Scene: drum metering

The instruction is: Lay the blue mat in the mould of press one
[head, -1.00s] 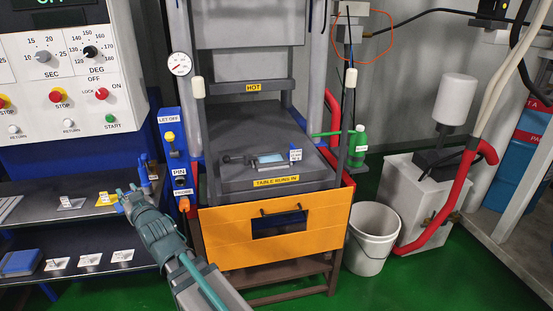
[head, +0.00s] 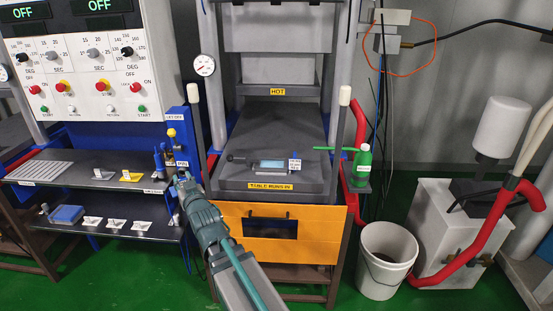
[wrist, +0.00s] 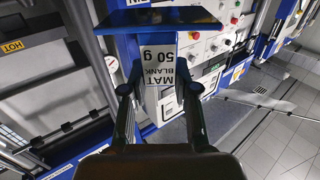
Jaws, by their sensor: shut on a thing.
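My gripper (head: 181,178) is shut at the right end of the shelves, in front of the press's blue side panel. In the wrist view the fingers (wrist: 158,90) close on a white tag reading "MAT BLANK 50 g" (wrist: 160,65). A thin dark-blue sheet, the blue mat (wrist: 160,20), shows just beyond the tag. In the head view I cannot make out the held mat clearly. A small mould-like frame (head: 270,164) with a pale shiny face and a dark handle lies on the press table (head: 232,184). The table stands below the open press gap.
The shelves (head: 92,163) left of the press hold labelled pieces and a blue slab (head: 66,214). Upright posts flank the press table. A green bottle (head: 363,160) stands at its right. A white bucket (head: 386,262) stands on the floor.

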